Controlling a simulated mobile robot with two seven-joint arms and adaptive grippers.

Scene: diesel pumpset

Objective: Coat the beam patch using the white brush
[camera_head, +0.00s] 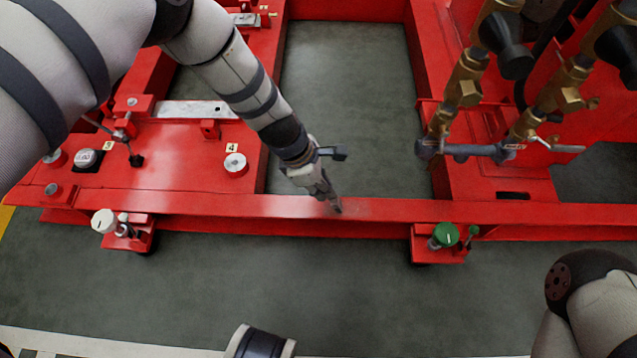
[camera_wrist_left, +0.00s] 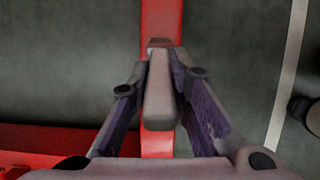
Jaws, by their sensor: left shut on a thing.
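My left gripper (camera_head: 325,190) is over the long red front beam (camera_head: 400,211), pointing down to it. It is shut on a slim pale brush, whose dark tip (camera_head: 337,208) is at the beam's top face; I cannot tell whether it touches. In the left wrist view the pale brush handle (camera_wrist_left: 160,95) sits between the two fingers, with the red beam (camera_wrist_left: 160,20) behind it. A paler sheen shows on the beam just left of the tip; I see no clear patch outline. My right gripper is not in view.
Brass valves (camera_head: 464,80) rise at upper right. The grey floor (camera_head: 290,285) before the beam is clear.

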